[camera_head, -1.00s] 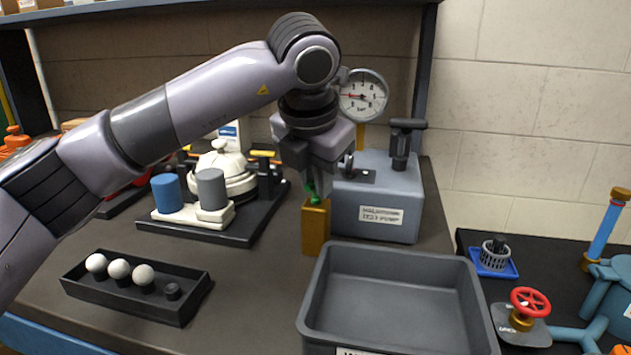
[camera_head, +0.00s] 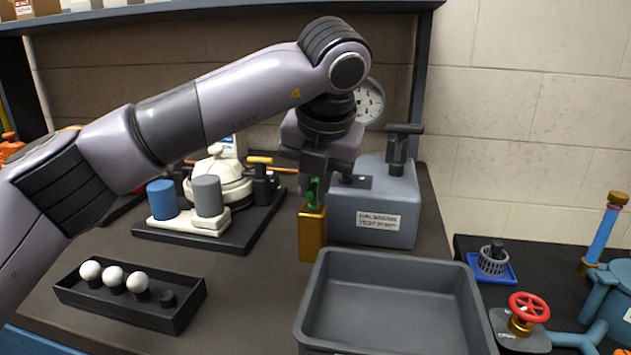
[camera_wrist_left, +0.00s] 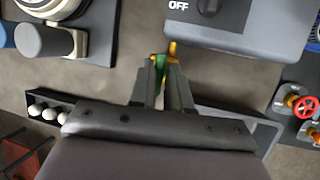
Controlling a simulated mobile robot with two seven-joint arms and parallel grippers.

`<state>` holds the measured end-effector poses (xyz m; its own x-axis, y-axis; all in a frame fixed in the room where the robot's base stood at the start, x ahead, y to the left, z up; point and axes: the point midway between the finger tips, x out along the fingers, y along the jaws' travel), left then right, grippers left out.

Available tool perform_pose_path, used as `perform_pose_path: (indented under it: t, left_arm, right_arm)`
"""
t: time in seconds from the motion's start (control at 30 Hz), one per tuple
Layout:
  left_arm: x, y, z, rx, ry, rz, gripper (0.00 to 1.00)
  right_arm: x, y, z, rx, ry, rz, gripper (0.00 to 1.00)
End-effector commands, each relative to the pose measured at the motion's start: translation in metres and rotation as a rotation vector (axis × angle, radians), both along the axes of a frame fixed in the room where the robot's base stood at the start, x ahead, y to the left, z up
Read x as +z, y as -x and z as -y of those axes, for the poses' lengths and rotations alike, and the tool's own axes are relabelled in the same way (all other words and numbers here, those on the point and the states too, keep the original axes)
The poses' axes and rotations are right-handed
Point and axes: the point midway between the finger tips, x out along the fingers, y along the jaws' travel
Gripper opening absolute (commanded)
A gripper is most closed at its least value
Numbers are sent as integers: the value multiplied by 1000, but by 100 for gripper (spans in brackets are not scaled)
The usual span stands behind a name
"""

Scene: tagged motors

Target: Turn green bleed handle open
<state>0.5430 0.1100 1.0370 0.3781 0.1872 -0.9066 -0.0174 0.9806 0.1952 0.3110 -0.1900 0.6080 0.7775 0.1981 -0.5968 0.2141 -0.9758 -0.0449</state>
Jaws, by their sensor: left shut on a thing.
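The green bleed handle (camera_head: 313,193) sits on top of a brass block (camera_head: 313,237) beside the blue-grey test pump (camera_head: 374,212). My left gripper (camera_head: 315,184) comes down on it from above and is shut on it. In the left wrist view the green handle (camera_wrist_left: 158,66) shows between the fingertips (camera_wrist_left: 165,70), with brass-yellow parts around it. The fingers hide part of the handle, so its exact angle is hard to tell. My right gripper is in neither view.
A grey tray (camera_head: 304,330) stands just in front of the brass block. A pressure gauge (camera_head: 371,103) is partly behind my arm. The white valve assembly (camera_head: 218,178) with blue and grey cylinders is left. A ball rack (camera_head: 130,306) lies front left.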

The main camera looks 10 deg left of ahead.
Motion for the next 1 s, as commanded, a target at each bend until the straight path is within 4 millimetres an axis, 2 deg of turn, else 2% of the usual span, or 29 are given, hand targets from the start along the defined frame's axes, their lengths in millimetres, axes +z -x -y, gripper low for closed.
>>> perform_pose_path:
  t: [0.17,0.2,0.27,0.63,1.0]
  left_arm:
    - [4,-2,-3,11,-2,9,0]
    - [3,-2,-3,10,-3,9,20]
    - [3,-2,-3,10,-2,8,39]
    - [6,1,0,3,-1,5,39]
    - [57,22,10,6,0,7,39]
  right_arm:
    - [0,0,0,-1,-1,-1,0]
    - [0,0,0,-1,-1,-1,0]
    - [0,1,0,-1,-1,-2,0]
    - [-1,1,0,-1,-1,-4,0]
    - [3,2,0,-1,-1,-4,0]
